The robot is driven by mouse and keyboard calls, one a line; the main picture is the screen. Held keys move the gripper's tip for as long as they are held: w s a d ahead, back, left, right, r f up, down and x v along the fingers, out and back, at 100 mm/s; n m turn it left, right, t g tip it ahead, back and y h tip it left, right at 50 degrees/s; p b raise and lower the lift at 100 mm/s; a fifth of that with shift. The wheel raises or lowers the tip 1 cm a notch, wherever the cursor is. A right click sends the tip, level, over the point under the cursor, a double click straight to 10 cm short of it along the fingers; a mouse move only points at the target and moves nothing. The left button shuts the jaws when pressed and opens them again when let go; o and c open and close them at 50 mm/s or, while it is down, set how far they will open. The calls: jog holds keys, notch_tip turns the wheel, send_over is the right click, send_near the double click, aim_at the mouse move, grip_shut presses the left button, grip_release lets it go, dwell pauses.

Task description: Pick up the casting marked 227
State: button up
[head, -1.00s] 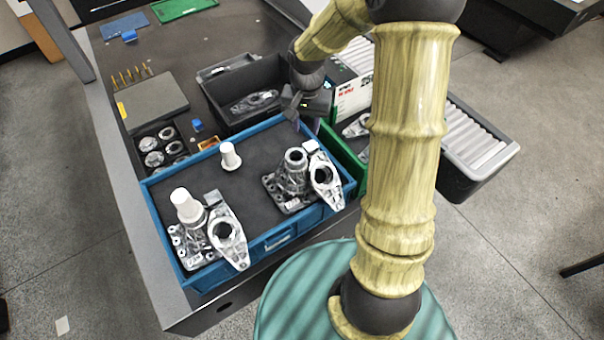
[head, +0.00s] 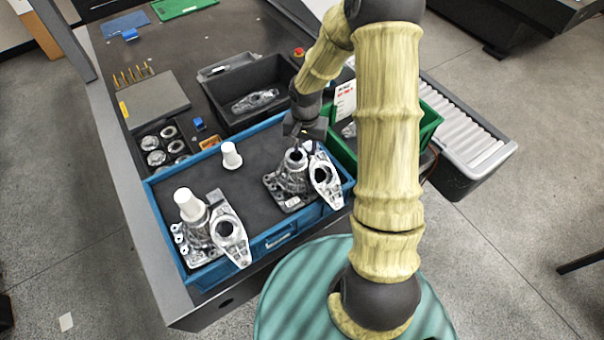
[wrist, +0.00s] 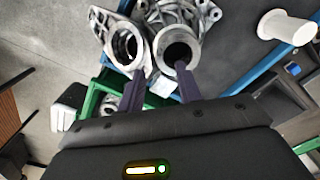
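Grey metal castings stand in the blue tray (head: 160,228). At its right end are a casting with an upright round bore (head: 291,178) and a flanged casting (head: 325,178) leaning beside it. At its left end are a casting with a white cylinder on top (head: 195,235) and another flanged casting (head: 230,236). I cannot read a 227 on any. My gripper (head: 306,144) is just above the right-hand pair. In the wrist view its two fingers (wrist: 160,82) are apart, one over each rim of the flanged casting (wrist: 121,45) and the bored casting (wrist: 178,50). Contact cannot be told.
A white peg (head: 231,155) stands in the tray's middle. A black bin (head: 215,95) behind holds a casting. A green bin (head: 428,124) is at right, beside a roller conveyor (head: 470,135). A grey plate (head: 155,98) and round parts lie at left.

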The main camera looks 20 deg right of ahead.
aim_at(304, 156)
jog(key=shift+s+a+f+p, duration=0.15)
jog(key=shift+f+p, duration=0.5)
jog(key=shift+f, duration=1.45)
jog(key=shift+c, duration=0.2)
grip_shut()
jog(key=shift+r, duration=0.15)
